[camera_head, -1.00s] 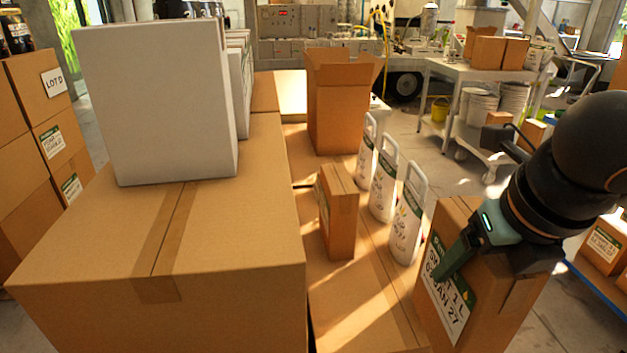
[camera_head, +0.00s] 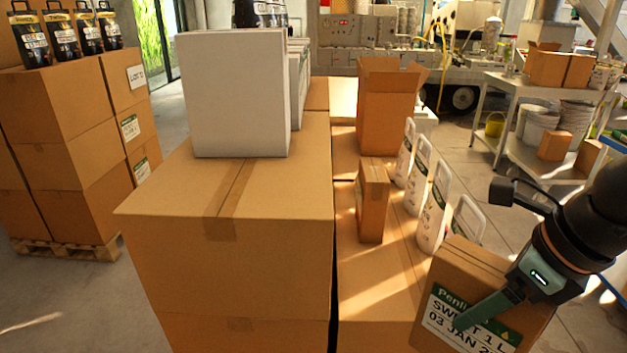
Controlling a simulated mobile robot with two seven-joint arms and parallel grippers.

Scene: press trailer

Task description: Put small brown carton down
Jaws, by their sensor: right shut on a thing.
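The small brown carton (camera_head: 452,268), with a white and green label, is at the lower right in the head view. My right gripper (camera_head: 490,308) is shut on it, one finger lying across the label. The carton is tilted and overlaps the right front edge of the lower carton stack (camera_head: 375,290) in the picture. I cannot tell whether it touches that stack. Another narrow brown carton (camera_head: 372,205) stands upright on the lower stack. My left gripper is not in view.
White handled jugs (camera_head: 434,212) stand in a row along the stack's right side. An open tall carton (camera_head: 387,112) stands behind. A taller stack (camera_head: 230,215) with a white box (camera_head: 235,95) is left. Bare stack top lies in front of the narrow carton.

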